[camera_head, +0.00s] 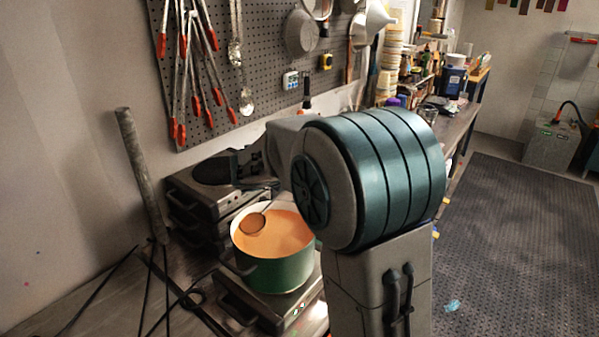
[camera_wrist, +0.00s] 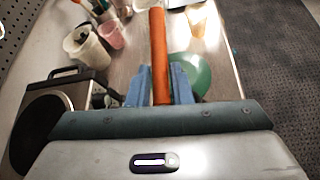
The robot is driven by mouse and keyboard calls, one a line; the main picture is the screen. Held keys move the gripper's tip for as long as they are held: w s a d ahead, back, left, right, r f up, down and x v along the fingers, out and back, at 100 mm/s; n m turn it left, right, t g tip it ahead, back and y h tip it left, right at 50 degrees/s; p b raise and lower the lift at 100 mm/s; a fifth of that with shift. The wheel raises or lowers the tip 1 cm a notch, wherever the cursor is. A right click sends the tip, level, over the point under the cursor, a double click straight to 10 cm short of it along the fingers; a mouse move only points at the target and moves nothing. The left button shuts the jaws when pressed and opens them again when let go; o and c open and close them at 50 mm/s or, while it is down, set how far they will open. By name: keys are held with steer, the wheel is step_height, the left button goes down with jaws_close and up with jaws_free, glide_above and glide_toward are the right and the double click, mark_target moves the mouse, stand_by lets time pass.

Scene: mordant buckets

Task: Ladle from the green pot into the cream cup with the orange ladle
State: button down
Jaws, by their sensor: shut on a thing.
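The green pot (camera_head: 280,274) stands on a hot plate in the head view, holding orange liquid. A round ladle bowl (camera_head: 252,224) shows at the left of the pot's opening, over or in the liquid; I cannot tell how deep. In the wrist view my gripper (camera_wrist: 158,88) is shut on the orange ladle's handle (camera_wrist: 158,50), its blue fingers on either side. The ladle bowl is outside the wrist view. A cream cup (camera_wrist: 88,48) stands on the bench at the upper left of the wrist view. My arm hides much of the bench in the head view.
A pink cup (camera_wrist: 111,35) stands beside the cream cup. A green round thing (camera_wrist: 190,73) lies on the bench right of the handle. Stacked hot plates (camera_head: 205,190) stand behind the pot. A pegboard (camera_head: 265,60) with hanging tongs is on the wall.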

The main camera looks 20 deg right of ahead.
steer(key=shift+r+g+y+p, duration=0.6)
steer(key=shift+r+y+p, duration=0.3)
steer(key=shift+p, duration=2.2)
